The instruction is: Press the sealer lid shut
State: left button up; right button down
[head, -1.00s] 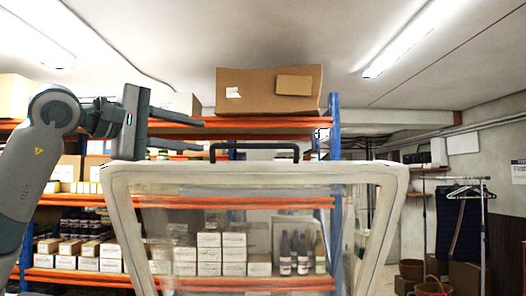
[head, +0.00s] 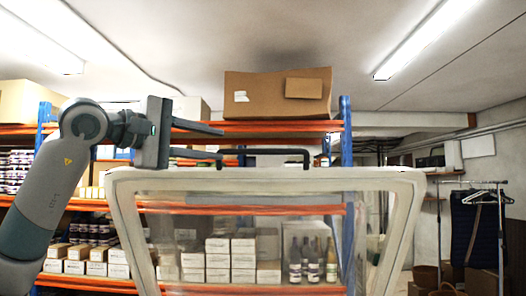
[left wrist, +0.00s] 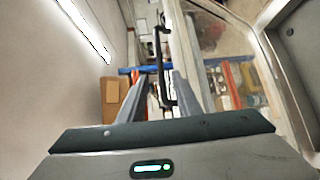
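The sealer lid (head: 270,179) stands raised in front of me, a pale frame around a clear panel. A black handle (head: 265,152) runs along its top edge. My left gripper (head: 221,144) is open and empty at the handle's left end, its fingers pointing right. In the left wrist view the handle (left wrist: 161,60) shows between the two spread fingers of my left gripper (left wrist: 161,74). I cannot tell whether a finger touches it. The lid's clear panel (left wrist: 212,45) is at the right there. The sealer's base is hidden. My right gripper is not in view.
Behind the lid stands an orange and blue shelf rack (head: 345,140) with white boxes (head: 230,258), bottles (head: 312,262) and a large cardboard box (head: 278,95) on top. A clothes rail (head: 500,230) stands at the right.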

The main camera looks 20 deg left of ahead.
aim_at(260, 151)
pick_arm(q)
jog(key=p+x, duration=0.6)
jog(key=x, duration=0.8)
jog(key=shift+w+d+r+p, duration=0.1)
jog(key=shift+w+d+p, duration=0.1)
jog(key=shift+w+p, duration=0.15)
jog(key=shift+w+d, duration=0.15)
jog(key=shift+w, duration=0.2)
grip_shut()
